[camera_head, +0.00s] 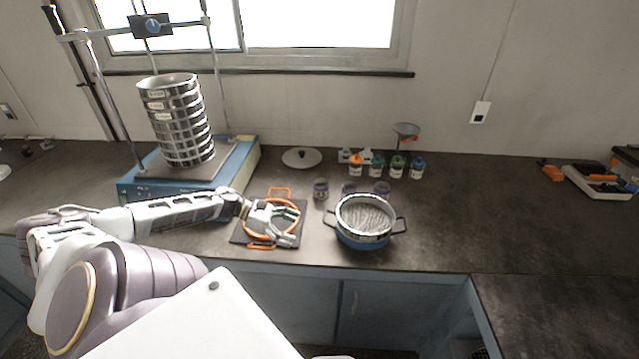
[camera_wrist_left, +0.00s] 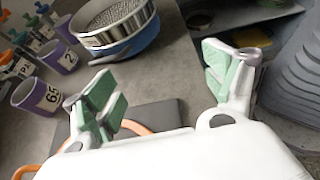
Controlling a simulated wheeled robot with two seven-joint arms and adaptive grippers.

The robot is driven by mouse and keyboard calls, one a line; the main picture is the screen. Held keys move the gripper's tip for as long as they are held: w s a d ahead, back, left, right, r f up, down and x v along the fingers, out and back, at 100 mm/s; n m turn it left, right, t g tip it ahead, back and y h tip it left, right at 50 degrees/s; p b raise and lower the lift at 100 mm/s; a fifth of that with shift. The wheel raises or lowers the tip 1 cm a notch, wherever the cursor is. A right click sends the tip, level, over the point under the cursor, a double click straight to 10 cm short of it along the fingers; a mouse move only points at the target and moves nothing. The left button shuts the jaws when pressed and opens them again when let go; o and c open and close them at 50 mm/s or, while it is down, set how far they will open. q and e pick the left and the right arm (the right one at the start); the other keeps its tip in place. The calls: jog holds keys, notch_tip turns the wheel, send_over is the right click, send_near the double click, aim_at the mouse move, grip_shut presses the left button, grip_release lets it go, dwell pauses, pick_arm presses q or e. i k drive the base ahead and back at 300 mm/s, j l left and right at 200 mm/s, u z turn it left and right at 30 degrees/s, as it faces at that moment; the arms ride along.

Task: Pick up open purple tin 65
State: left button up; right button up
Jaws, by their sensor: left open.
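The open purple tin 65 (camera_wrist_left: 38,97) stands on the dark worktop in the left wrist view, its white label reading 65. It lies just left of my left gripper's near finger, apart from it. In the head view the leftmost purple tin (camera_head: 320,189) appears to be the same one, beyond and right of my left gripper (camera_head: 290,225). That gripper is open and empty, its green-padded fingers spread wide in the left wrist view (camera_wrist_left: 165,84). It is above a dark square board with an orange ring (camera_head: 273,193). My right gripper is out of sight.
A sieve in a blue pot (camera_head: 364,236) stands right of the gripper. More purple tins (camera_head: 381,188) stand behind it.

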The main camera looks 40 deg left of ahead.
aim_at(321, 186)
jog(key=i+j, duration=0.2)
jog(key=j, duration=0.15)
jog(key=i+j, duration=0.2)
jog(key=j, duration=0.15)
jog(key=i+j, duration=0.2)
jog(key=j, duration=0.2)
